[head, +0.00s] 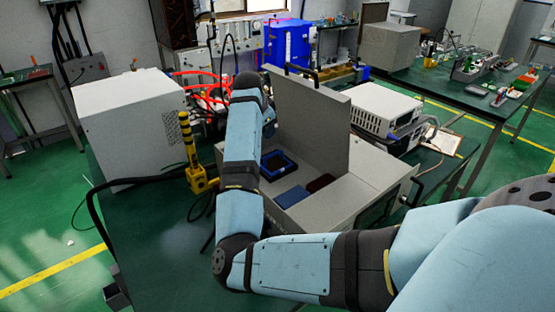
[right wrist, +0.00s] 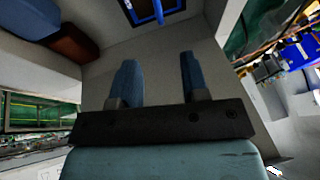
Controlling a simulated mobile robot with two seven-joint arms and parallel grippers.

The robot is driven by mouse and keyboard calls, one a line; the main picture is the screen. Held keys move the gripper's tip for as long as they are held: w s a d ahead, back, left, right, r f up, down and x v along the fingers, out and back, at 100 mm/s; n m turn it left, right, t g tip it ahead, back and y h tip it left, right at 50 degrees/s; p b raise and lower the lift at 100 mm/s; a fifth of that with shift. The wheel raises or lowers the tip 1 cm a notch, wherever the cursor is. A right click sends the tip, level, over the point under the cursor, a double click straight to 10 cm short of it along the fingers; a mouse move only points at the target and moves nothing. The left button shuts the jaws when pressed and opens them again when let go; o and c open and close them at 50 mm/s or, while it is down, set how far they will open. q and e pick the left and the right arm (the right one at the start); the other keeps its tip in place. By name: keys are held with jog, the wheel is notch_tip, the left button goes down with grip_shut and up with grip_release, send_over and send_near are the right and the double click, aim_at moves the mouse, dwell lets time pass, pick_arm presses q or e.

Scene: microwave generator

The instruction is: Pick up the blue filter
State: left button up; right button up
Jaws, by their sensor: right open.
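A flat blue block (head: 292,196), which looks like the blue filter, lies inside the open grey case (head: 357,196), beside a dark red block (head: 320,183). A blue square frame with a dark middle (head: 278,165) sits farther back in the case. In the right wrist view, the blue block (right wrist: 38,18) and red block (right wrist: 75,46) are at the upper left, and the blue frame (right wrist: 157,14) is at the top. My right gripper (right wrist: 158,60) is open and empty, apart from the blue block. In the head view my forearm mostly hides it. My left gripper is out of view.
The case's lid (head: 310,115) stands upright behind the blocks. A white box (head: 130,125) and a yellow stacked lamp (head: 190,150) stand left of my forearm. A white instrument (head: 385,108) is right of the lid. Red cables (head: 205,80) run behind.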

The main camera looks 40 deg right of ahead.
send_over(271, 155)
jog(key=a, duration=0.1)
jog(key=f, duration=0.7)
jog(key=shift+s+f, duration=0.35)
jog(key=shift+w+d+f, duration=0.15)
jog(key=shift+f, duration=0.7)
jog(key=shift+w+d+f, duration=0.1)
jog(key=shift+d+f, duration=0.05)
jog(key=shift+f, duration=0.75)
jog(key=shift+w+d+f, duration=0.15)
jog(key=shift+f, duration=0.7)
grip_shut()
